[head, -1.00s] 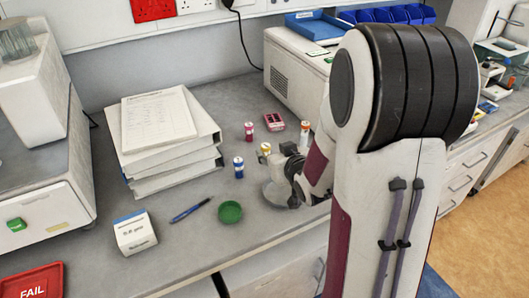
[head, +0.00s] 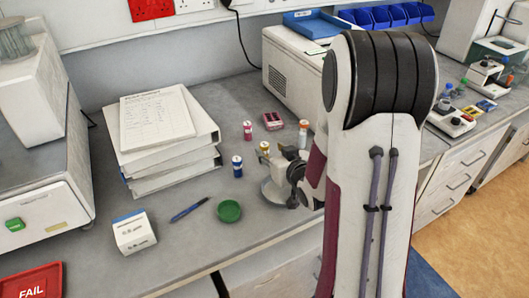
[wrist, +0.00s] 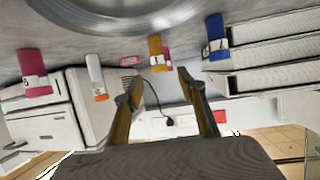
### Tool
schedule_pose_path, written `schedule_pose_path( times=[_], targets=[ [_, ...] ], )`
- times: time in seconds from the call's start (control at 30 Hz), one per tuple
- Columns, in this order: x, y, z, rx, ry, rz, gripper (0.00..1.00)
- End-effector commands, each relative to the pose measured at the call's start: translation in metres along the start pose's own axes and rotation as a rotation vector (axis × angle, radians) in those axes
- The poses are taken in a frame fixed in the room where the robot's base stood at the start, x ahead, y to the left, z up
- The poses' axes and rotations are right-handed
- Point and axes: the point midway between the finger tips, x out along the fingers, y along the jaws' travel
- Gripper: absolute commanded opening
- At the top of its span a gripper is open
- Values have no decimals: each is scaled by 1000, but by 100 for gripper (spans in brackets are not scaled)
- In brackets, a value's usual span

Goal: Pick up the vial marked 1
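The yellow vial (wrist: 156,54) carries a white label that reads 1 in the wrist view. It stands just beyond my gripper, roughly in line with the gap between the fingers. In the head view the yellow vial (head: 265,148) shows beside my gripper (head: 290,172), whose fingers are hard to make out there. In the wrist view my gripper (wrist: 160,92) is open, with nothing between its fingers. A blue vial (wrist: 215,38) stands to the right, its label unclear. A white-and-orange vial (wrist: 97,76) and a dark pink vial (wrist: 34,72) stand to the left.
A round grey metal disc (wrist: 125,12) is close to my gripper. Stacked binders (head: 190,160), a green dish (head: 229,211) and a pen (head: 189,209) lie left.

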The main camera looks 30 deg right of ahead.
Motion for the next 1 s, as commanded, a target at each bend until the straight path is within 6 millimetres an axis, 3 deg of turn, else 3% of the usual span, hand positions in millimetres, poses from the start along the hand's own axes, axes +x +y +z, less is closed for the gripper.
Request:
schedule_pose_path(
  times=[0.2, 0.73, 1.0],
  targets=[
    [14, 0, 1, 0, -1, -1, 40],
    [19, 0, 1, -1, -1, -1, 40],
    [40, 0, 4, 0, -2, -1, 40]
  ],
)
